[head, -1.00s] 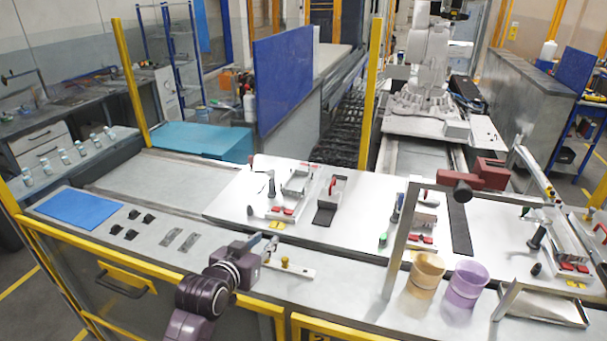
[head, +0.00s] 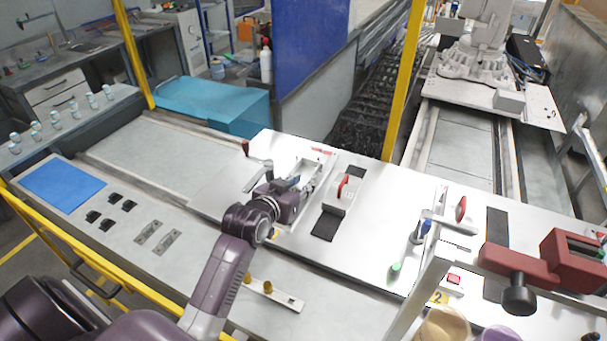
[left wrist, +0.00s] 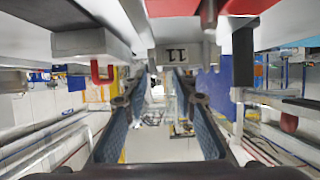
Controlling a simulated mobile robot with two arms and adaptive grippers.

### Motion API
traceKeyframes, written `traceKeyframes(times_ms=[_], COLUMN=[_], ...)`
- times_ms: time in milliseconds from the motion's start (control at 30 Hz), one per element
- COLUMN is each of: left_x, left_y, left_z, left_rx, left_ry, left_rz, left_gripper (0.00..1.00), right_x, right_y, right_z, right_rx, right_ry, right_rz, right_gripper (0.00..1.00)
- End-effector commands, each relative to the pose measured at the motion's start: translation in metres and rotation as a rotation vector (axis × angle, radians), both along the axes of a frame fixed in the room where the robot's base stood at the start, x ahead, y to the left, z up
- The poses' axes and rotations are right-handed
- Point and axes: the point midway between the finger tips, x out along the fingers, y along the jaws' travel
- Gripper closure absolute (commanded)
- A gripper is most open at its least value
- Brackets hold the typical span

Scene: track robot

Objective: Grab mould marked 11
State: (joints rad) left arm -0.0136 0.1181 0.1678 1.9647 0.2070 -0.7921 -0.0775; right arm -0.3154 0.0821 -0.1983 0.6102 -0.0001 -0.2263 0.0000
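The mould marked 11 (left wrist: 172,54) shows in the left wrist view as a pale block with dark digits, just beyond my fingers. My left gripper (left wrist: 160,85) has its two blue-grey fingers apart, with a gap between them and the block at the far end. In the head view my left gripper (head: 297,184) is at the grey metal fixture (head: 315,165) on the white table, low and close to it. The gripper's body hides part of the fixture, and I cannot make out the mould there. My right gripper is not in view.
A block with a red handle (head: 340,193) stands right of the fixture. A red-brown device with a black knob (head: 515,260) is at the right. A yellow post (head: 405,80) rises behind the table. A blue mat (head: 63,185) and small black parts lie at the left.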

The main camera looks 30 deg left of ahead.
Motion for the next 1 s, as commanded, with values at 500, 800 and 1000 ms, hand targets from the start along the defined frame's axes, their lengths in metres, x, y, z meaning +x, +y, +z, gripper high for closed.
traceKeyframes(times_ms=[500, 800, 1000], left_x=[0.044, 0.051, 0.050], left_y=[0.002, 0.002, 0.002], left_z=[-0.017, -0.022, -0.022], left_rx=[0.000, 0.000, 0.000], left_ry=[0.000, 0.000, 0.000], left_rz=[0.000, 0.000, 0.000], left_gripper=[0.75, 0.75, 0.88], right_x=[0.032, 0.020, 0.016], right_y=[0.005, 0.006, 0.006], right_z=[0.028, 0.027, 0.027], right_rx=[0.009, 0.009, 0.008], right_ry=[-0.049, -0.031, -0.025], right_rz=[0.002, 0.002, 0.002], right_gripper=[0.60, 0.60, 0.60])
